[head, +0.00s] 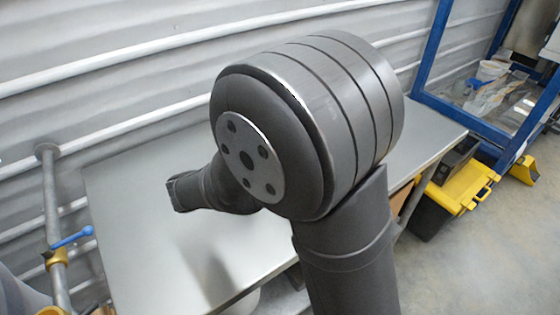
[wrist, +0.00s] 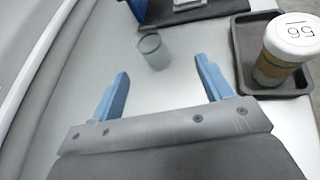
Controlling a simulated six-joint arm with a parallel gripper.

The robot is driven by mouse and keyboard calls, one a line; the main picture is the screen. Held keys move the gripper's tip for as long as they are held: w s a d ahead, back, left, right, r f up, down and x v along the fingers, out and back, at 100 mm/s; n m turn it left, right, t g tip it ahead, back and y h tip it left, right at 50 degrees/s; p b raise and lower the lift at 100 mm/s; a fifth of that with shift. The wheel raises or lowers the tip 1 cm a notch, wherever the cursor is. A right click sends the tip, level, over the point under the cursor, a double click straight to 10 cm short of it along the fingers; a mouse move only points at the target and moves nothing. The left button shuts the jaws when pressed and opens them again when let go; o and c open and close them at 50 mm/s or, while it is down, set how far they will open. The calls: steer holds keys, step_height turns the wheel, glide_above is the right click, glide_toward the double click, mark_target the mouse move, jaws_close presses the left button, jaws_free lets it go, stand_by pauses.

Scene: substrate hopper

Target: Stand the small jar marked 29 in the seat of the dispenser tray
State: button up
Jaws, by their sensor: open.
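My gripper (wrist: 162,68) is open and empty in the wrist view, its two blue fingers wide apart. A small grey-green, see-through jar or cup (wrist: 153,51) stands on the bench just beyond the fingertips, between their lines. I see no number on it. A larger jar with a white lid (wrist: 292,38) stands in a dark tray (wrist: 262,93) at the right; its turned marking looks like 56 or 95. No mark 29 is readable, and I cannot tell which tray has the seat. In the head view my arm hides much of the bench.
A dark tray or base with blue and pale parts (wrist: 205,12) is cut off at the top of the wrist view. The metal bench (head: 135,215) is bare on its left. A blue frame (head: 425,60) and yellow-black toolbox (head: 455,190) stand beyond its right end.

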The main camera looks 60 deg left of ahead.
steer(key=w+a+f+n, duration=0.1)
steer(key=w, duration=0.1)
steer(key=w+a+f, duration=0.1)
steer(key=w, duration=0.2)
steer(key=w+a+f+n+y, duration=0.1)
steer(key=w+a+f, duration=0.1)
steer(key=w, duration=0.1)
steer(key=shift+w+a+n, duration=0.1)
steer(key=shift+w+n, duration=0.1)
steer(key=shift+n, duration=0.1)
steer(key=shift+a+x, duration=0.15)
steer(key=shift+x, duration=1.3)
steer(key=shift+a+x, duration=0.1)
steer(key=shift+x, duration=1.4)
steer(key=shift+s+r, duration=0.1)
steer(key=c, duration=1.2)
steer(key=shift+r, duration=0.15)
